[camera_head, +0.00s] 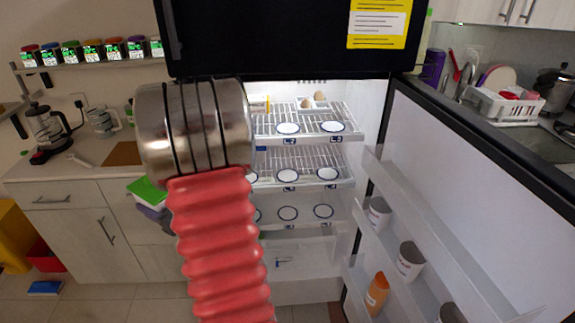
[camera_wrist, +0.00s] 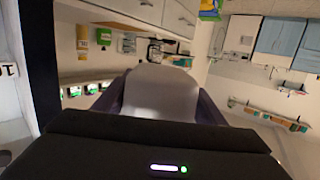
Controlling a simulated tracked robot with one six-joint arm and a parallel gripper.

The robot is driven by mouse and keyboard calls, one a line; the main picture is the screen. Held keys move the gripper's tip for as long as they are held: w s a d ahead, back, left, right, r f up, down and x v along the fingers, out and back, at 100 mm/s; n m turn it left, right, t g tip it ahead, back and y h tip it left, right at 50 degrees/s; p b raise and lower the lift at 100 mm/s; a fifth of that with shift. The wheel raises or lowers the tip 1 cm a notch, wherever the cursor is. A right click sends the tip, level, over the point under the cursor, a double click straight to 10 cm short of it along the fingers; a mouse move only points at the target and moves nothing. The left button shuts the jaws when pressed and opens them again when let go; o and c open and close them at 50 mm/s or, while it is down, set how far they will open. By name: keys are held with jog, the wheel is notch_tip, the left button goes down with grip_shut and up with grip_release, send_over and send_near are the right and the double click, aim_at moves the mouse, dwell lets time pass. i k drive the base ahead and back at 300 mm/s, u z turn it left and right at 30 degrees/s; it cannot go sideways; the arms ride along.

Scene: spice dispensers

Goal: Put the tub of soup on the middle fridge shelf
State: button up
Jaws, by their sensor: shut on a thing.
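My gripper (camera_wrist: 160,104) shows in the wrist view with its dark fingers on both sides of a pale grey, rounded thing, which looks like the tub of soup (camera_wrist: 162,82). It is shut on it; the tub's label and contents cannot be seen. In the head view my own arm fills the middle left, and gripper and tub do not show there. The fridge stands open behind the arm. Its middle shelf (camera_head: 308,158) is a white wire rack with blue-rimmed white circles on it; its left end is hidden by my arm.
The top shelf (camera_head: 300,113) holds eggs at the back. The open fridge door (camera_head: 465,160) stands at the right, with several containers, one an orange bottle (camera_head: 377,293), in its racks. A counter with a coffee press (camera_head: 48,130) is at the left.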

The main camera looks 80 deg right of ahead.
aim_at(288, 171)
jog(key=z, duration=1.6)
jog(key=k, duration=0.55)
jog(key=u, duration=0.1)
jog(key=i, duration=0.4)
jog(key=z, duration=0.05)
